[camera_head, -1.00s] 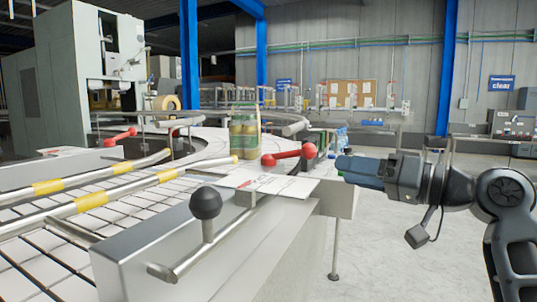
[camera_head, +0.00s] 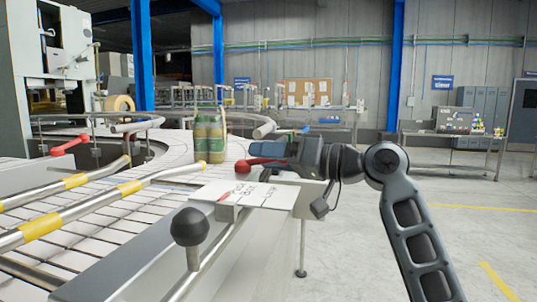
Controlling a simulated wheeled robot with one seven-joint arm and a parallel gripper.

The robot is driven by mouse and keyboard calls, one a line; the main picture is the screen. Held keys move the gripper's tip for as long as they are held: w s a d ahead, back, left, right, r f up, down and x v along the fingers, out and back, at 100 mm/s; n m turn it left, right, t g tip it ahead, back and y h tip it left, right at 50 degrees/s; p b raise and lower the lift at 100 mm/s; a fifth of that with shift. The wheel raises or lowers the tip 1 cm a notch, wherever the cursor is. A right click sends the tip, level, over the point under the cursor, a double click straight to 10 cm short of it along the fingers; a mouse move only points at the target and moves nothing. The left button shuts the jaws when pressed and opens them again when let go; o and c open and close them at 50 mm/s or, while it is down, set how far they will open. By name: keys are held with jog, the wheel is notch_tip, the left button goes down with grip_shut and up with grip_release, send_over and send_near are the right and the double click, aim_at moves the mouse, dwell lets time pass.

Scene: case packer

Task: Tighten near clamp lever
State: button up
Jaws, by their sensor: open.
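A red clamp lever (camera_head: 258,162) sits at the corner of the conveyor, above a white printed card. Its round left end shows, and its right part is hidden behind my gripper (camera_head: 262,149). My gripper reaches in from the right with its fingers pointing left. The fingers overlap the lever's upper edge in this view; I cannot tell whether they touch it. The jaws are open and nothing shows between them. A second red lever (camera_head: 68,145) stands farther off at the left, beside another card.
A black ball knob (camera_head: 190,227) stands on a rail in the foreground. Yellow-banded guide rails (camera_head: 95,213) run along the white conveyor. Green-labelled jars (camera_head: 209,140) stand on the belt behind the lever. The floor at the right is open.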

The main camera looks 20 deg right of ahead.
grip_shut()
dwell(0.6)
